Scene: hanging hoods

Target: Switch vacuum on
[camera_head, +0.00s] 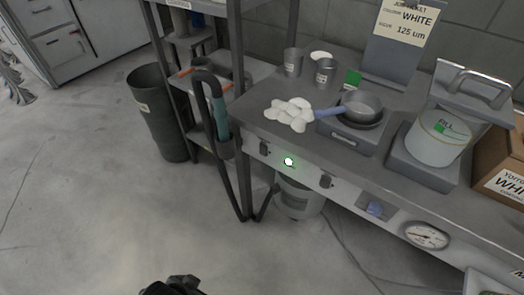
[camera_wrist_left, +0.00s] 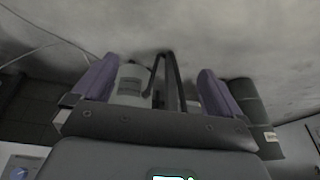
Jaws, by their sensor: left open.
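The bench front panel (camera_head: 305,171) carries a lit green light (camera_head: 288,162) with a dark switch (camera_head: 264,149) to its left and another dark switch (camera_head: 326,181) to its right. I cannot read their labels or positions. A pale canister, seemingly the vacuum (camera_head: 298,200), stands on the floor under the bench, partly hidden by it. A black hose (camera_head: 224,150) runs by the bench leg. My left gripper (camera_wrist_left: 158,68) is open in the left wrist view, its purple fingers apart, with the canister (camera_wrist_left: 131,84) and hose behind them. My right gripper is not visible.
On the bench are a white pile (camera_head: 290,113), a grey pan (camera_head: 361,105), cups (camera_head: 326,72) and a white tub (camera_head: 438,137). A blue knob (camera_head: 375,208) and gauge (camera_head: 427,236) are farther right. A dark bin (camera_head: 160,113) stands left; the floor in front is clear.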

